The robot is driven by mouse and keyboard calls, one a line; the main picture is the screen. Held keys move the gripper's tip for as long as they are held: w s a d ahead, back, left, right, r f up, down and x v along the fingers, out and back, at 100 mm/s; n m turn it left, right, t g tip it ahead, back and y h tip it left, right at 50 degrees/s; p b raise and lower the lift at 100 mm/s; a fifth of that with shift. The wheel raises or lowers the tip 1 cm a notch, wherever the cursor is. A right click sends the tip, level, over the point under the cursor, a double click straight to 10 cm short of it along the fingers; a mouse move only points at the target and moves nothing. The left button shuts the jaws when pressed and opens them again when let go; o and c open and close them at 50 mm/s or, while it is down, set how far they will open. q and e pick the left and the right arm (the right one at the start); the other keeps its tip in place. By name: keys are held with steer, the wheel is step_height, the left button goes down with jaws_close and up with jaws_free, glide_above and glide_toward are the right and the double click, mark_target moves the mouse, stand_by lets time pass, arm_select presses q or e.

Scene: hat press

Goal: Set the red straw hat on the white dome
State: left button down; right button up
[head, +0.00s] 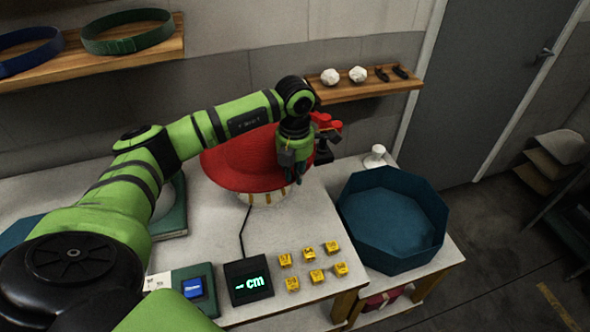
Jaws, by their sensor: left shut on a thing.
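The red straw hat (236,165) is a wide red disc in the middle of the head view, partly covered by my left arm. My left gripper (293,178) points down at the hat's right side and is shut on the hat. Below the hat's front edge shows a pale round base with yellowish marks (262,199). The hat hides what is above this base, so I cannot make out the white dome or tell whether the hat touches it. My right gripper is not in view.
A blue octagonal tray (394,222) stands to the right, with a small white knob (375,156) behind it. Several yellow blocks (312,277) and a black display (248,281) are at the table's front. A red-topped device (325,128) stands behind my gripper. Wall shelves (365,92) hang behind.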

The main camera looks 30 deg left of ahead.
arm_select(q)
steer(key=b, duration=0.7)
glide_above(295, 213)
step_height(295, 213, down, 11)
steer(key=shift+r, duration=0.2)
steer(key=shift+f+b, duration=0.6)
steer(key=shift+f, duration=0.1)
steer(key=shift+f+b, duration=0.7)
steer(key=shift+f, duration=0.1)
steer(key=c, duration=1.1)
jaws_free()
